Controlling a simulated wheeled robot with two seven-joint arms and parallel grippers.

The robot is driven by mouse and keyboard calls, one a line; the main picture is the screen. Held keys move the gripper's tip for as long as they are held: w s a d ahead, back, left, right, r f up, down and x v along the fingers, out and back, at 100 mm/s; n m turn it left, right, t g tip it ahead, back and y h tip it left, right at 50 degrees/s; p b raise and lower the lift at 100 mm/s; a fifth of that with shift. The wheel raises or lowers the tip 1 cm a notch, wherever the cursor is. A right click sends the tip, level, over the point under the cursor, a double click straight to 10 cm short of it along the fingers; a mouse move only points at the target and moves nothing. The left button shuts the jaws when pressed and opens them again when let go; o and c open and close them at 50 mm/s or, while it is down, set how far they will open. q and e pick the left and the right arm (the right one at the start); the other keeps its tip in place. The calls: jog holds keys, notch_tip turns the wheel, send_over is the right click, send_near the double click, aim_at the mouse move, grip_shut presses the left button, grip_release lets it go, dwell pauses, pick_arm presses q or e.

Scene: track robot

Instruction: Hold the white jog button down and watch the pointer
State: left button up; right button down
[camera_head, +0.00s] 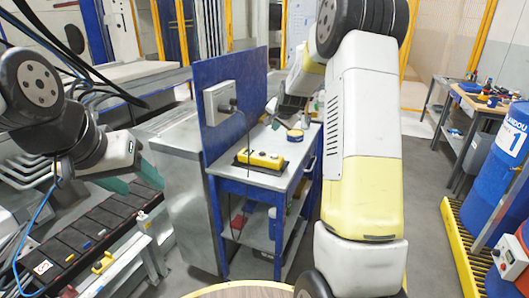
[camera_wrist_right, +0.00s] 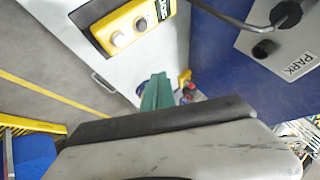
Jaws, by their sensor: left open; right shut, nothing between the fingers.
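A yellow button box (camera_head: 259,160) lies on the trolley top in the head view. In the right wrist view the yellow box (camera_wrist_right: 101,32) shows two pale round buttons, one of them whitish (camera_wrist_right: 118,39); I cannot tell for sure which is the jog button. A grey box (camera_head: 221,101) is fixed to the blue upright panel. In the right wrist view it bears the word PARK and a black knob (camera_wrist_right: 265,49); I cannot make out a pointer. My right gripper (camera_wrist_right: 158,92) is shut and empty, apart from the buttons. My left gripper (camera_head: 132,180) is open and empty at the left.
The blue trolley (camera_head: 290,178) has a grey top with a roll of tape (camera_head: 295,135) on it. A low black rack (camera_head: 95,235) stands at the left. Blue drums (camera_head: 495,180) on a yellow pallet stand at the right. A workbench (camera_head: 480,100) is behind them.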

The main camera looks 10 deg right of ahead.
aim_at(275, 156)
jog(key=shift+f, duration=4.4)
jog(key=shift+f, duration=0.35)
jog(key=shift+s+f, duration=0.1)
jog(key=shift+f, duration=0.45)
jog(key=shift+r, duration=0.15)
dwell(2.2)
jog(key=shift+r, duration=0.8)
